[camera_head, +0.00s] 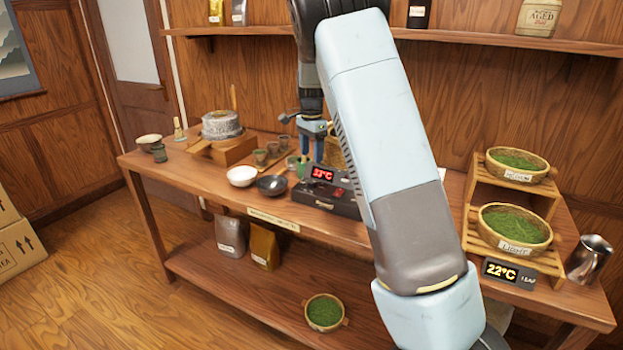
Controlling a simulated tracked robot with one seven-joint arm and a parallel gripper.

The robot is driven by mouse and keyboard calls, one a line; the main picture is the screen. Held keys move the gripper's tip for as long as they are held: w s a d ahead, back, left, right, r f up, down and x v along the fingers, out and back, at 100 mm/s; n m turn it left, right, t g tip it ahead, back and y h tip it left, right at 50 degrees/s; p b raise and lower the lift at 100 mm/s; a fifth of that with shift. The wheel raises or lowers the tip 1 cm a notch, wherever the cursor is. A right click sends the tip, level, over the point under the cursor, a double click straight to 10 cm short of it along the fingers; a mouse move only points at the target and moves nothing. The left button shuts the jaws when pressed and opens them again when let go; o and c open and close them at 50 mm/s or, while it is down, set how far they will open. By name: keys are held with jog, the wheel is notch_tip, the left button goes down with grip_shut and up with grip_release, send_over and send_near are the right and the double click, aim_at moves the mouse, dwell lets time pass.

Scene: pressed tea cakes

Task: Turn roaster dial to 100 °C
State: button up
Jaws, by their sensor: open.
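The roaster (326,200) is a low dark box on the wooden table, left of my arm. Its red display (322,174) seems to read 33 °C; the last digit is hard to tell. I cannot make out the dial clearly; my arm covers the roaster's right side. My gripper (311,156) points down, open, with blue fingers just above or behind the roaster's display. I see no object between the fingers, and cannot tell whether they touch anything.
Bowls (242,176) and small cups stand left of the roaster, with a stone mill (221,125) farther left. At right are a rack (485,202) with leaf baskets, a 22 °C leaf display (508,271) and a metal jug (589,259). A shelf (490,40) runs above.

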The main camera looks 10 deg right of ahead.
aim_at(311, 181)
notch_tip(311, 181, down, 10)
jog(key=shift+r, duration=0.15)
dwell(0.4)
jog(key=c, duration=1)
